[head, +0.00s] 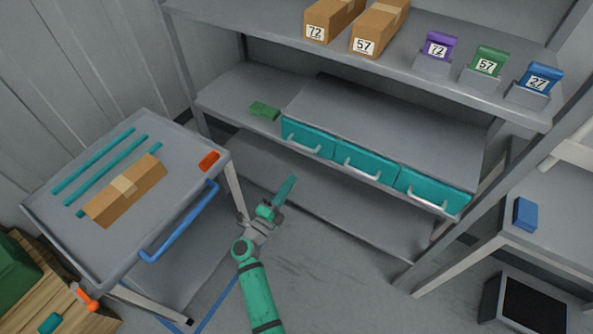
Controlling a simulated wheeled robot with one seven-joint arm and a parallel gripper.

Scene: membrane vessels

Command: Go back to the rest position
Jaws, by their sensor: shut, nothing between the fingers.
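My arm reaches up from the bottom middle of the head view, over the floor between the cart and the shelf. My gripper (290,181) is at its far end, in front of the lower shelf and to the right of the cart (190,195). It is shut, with nothing seen held in it. It looks clear of the teal drawers (365,168), which appear closed above and to its right.
The cart carries a brown box (105,204), teal strips and an orange block (209,161). The shelf (240,90) bears brown boxes, numbered purple, green and blue items and a green block (264,111). A blue block (525,214) lies on the right-hand table. Floor near my arm is open.

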